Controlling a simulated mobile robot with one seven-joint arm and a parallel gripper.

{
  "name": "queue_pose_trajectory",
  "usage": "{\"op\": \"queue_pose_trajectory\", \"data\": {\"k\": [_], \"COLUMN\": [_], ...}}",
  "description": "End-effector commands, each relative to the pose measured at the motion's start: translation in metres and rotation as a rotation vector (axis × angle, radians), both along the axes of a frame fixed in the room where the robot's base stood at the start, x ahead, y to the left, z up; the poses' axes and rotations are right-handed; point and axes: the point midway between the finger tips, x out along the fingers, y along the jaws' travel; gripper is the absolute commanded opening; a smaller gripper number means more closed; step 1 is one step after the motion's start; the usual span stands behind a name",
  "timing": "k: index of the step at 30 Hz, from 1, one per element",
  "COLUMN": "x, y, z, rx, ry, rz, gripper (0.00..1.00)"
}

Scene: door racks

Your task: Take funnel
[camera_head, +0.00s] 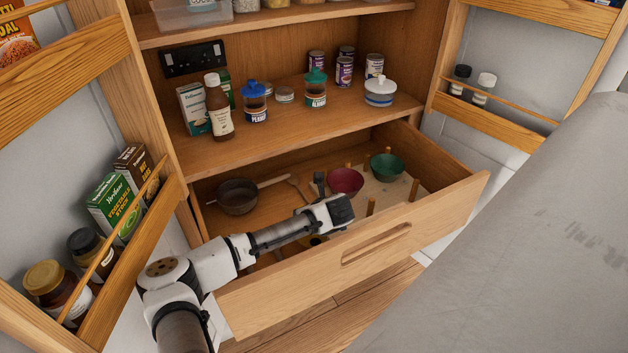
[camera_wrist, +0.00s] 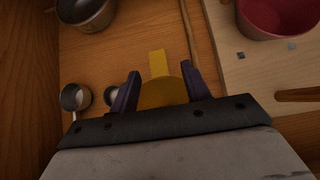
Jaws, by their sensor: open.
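A yellow thing, which looks like the funnel (camera_wrist: 163,93), lies on the drawer floor in the wrist view. It has a rounded body and a flat tab pointing away from me. My gripper (camera_wrist: 160,70) is open, with its two dark fingers on either side of the yellow body. I cannot tell whether the fingers touch it. The near part of the funnel is hidden behind my gripper's body. In the head view my arm reaches into the open drawer (camera_head: 430,207), and my arm and the drawer front largely block the funnel.
A dark pan (camera_head: 237,197), a red bowl (camera_head: 345,181) and a green bowl (camera_head: 387,166) sit in the drawer. Wooden pegs (camera_head: 371,205) stand around the bowls. Small metal cups (camera_wrist: 75,97) lie left of my gripper. The shelf (camera_head: 290,130) overhangs the drawer's back.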

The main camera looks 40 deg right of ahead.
Motion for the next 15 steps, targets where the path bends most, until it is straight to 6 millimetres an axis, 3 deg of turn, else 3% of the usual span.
{"op": "queue_pose_trajectory", "data": {"k": [9, 15], "x": [0.016, 0.028], "y": [-0.003, -0.006], "z": [-0.034, -0.041], "rx": [0.001, 0.0], "ry": [-0.002, -0.002], "rz": [0.0, -0.001], "gripper": [0.47, 0.47]}}
